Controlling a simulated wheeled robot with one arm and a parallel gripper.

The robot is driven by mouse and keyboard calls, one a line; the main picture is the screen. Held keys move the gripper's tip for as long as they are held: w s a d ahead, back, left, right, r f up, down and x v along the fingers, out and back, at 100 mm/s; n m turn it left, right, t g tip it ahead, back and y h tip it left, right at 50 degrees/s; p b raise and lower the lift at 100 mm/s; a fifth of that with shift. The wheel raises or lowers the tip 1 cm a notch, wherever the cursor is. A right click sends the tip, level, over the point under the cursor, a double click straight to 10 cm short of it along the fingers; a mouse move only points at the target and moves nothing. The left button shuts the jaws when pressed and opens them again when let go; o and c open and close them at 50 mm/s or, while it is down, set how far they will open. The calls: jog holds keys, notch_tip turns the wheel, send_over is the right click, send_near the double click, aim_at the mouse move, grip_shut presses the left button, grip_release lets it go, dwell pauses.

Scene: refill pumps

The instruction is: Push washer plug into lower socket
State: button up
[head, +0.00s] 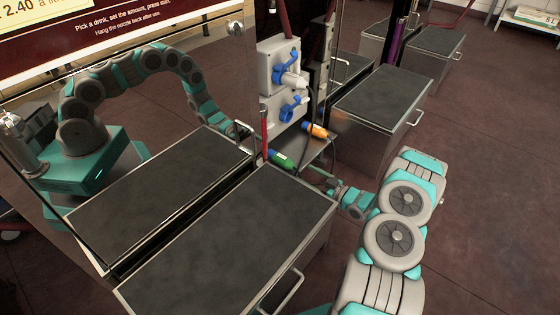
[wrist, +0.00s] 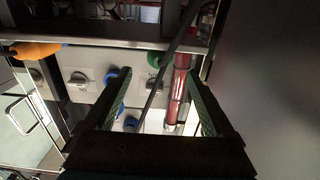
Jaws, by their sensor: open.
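Two orange and green handled plugs lie on a small shelf below the sockets: the green one (head: 282,160) at the front, the orange one (head: 316,130) behind. I cannot tell which is the washer plug. The lower socket (head: 291,108) is blue, on a grey box, with its lid apparently raised. My gripper (wrist: 157,72) is open in the wrist view, with a dark cable crossing between its fingers. A bit of green (wrist: 153,60) shows near the right fingertip, and the orange plug (wrist: 38,50) lies at upper left.
The upper socket (head: 289,77) has a blue and white fitting. A red hose (wrist: 179,88) runs beside the right finger. Dark-topped cabinets stand in front (head: 235,240) and behind (head: 382,97). A mirrored panel at left reflects my arm. Open floor lies to the right.

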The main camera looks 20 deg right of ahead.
aim_at(294, 167)
jog(key=shift+b+x, duration=1)
jog(key=shift+x, duration=3.35)
jog(key=shift+p, duration=0.4)
grip_shut()
jog(key=shift+p+v, duration=1.05)
jog(key=shift+v, duration=1.95)
